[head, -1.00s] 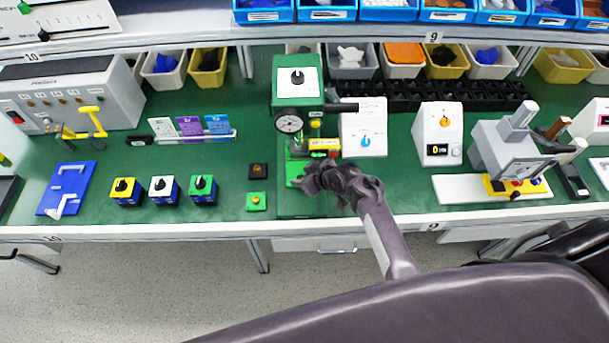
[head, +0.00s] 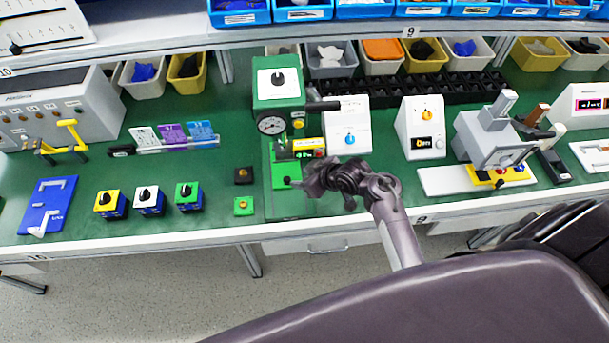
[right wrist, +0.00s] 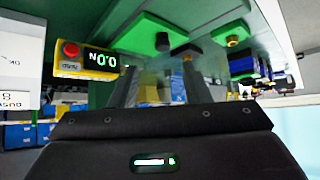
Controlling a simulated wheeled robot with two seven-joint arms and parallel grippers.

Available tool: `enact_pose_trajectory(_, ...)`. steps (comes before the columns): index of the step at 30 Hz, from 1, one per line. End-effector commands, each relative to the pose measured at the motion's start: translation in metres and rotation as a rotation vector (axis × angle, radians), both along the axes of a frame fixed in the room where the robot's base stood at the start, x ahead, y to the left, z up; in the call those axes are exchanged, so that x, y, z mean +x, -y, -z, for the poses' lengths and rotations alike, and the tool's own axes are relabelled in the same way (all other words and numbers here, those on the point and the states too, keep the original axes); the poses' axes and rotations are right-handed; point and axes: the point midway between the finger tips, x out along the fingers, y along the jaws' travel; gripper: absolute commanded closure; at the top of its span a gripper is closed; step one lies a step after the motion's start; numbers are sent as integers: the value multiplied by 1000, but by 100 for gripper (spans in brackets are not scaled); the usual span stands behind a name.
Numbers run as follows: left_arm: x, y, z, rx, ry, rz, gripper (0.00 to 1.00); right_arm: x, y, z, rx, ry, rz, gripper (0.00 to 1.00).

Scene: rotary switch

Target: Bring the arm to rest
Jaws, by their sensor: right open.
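My right gripper (head: 318,182) is over the front edge of the green bench, just right of the base of the green press (head: 276,90). In the right wrist view its two fingers (right wrist: 158,85) stand apart with nothing seen between them. In the head view my right arm reaches in from the lower right. Three small switch boxes with black knobs stand left of the press: yellow (head: 110,204), white (head: 149,200) and green (head: 188,196). My left gripper is out of view.
A white box with a blue knob (head: 347,125) and one with an orange knob (head: 421,128) stand right of the press. A grey device (head: 495,140) stands further right. A blue plate (head: 47,205) lies at the left. Bins line the back.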

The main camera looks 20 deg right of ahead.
Motion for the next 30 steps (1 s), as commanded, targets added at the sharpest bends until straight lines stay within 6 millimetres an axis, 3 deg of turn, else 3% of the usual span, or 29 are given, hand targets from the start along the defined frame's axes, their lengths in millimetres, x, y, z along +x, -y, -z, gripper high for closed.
enact_pose_trajectory(12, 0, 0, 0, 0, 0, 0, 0, -9, 6, -5, -46, -25, 20, 57)
enact_pose_trajectory(14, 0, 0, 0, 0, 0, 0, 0, -19, 12, -11, -93, -54, 42, 57)
enact_pose_trajectory(19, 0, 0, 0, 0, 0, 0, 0, -68, 22, -45, -214, -171, 151, 57)
enact_pose_trajectory(30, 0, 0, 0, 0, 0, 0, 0, -148, 10, -106, -231, -341, 289, 57)
